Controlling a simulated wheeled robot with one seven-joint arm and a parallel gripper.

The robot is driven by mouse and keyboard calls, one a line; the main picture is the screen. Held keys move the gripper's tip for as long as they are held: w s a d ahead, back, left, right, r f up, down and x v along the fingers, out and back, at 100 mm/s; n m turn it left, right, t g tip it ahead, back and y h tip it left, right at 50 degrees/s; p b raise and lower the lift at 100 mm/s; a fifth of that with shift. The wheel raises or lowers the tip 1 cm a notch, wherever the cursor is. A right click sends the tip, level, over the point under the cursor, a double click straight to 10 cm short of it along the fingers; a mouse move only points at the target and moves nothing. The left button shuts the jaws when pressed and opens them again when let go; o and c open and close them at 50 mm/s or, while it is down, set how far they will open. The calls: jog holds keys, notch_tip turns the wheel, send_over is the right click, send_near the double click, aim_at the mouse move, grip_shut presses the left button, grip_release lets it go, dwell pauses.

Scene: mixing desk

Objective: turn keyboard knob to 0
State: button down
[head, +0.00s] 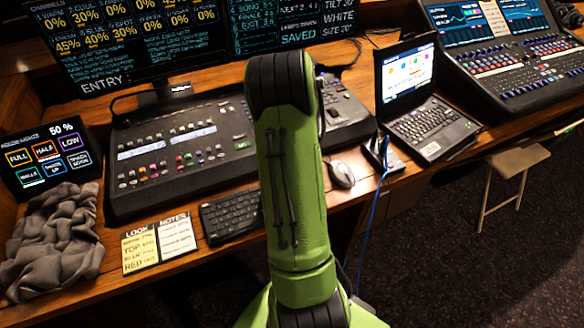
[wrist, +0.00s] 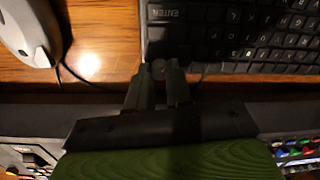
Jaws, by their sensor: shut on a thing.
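The black keyboard (head: 228,214) lies near the front of the wooden desk, its right part hidden behind my green arm in the head view. The keyboard (wrist: 235,35) fills the upper right of the wrist view. The small round grey keyboard knob (wrist: 158,68) sits at its near left corner there. My gripper (wrist: 158,74) is shut on the knob, with a finger on each side of it. The knob's marking and setting are too dark and small to read. In the head view the gripper and knob are hidden behind my arm.
A mouse (head: 341,174) lies right of my arm; it also shows in the wrist view (wrist: 30,32) with its cable. A lighting console (head: 185,150) stands behind the keyboard. Note cards (head: 158,243) and a grey cloth (head: 52,243) lie left; a laptop (head: 432,125) stands right.

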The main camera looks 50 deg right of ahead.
jog(key=c, duration=1)
grip_release()
jog(key=shift+r, duration=0.15)
jog(key=r+p, duration=0.1)
jog(key=r, duration=0.4)
jog(key=r+p, duration=0.1)
jog(key=r, duration=0.4)
jog(key=r+p, duration=0.2)
jog(key=r, duration=0.3)
jog(key=shift+s+d+r, duration=0.1)
jog(key=shift+d+r, duration=0.15)
jog(key=shift+d, duration=0.05)
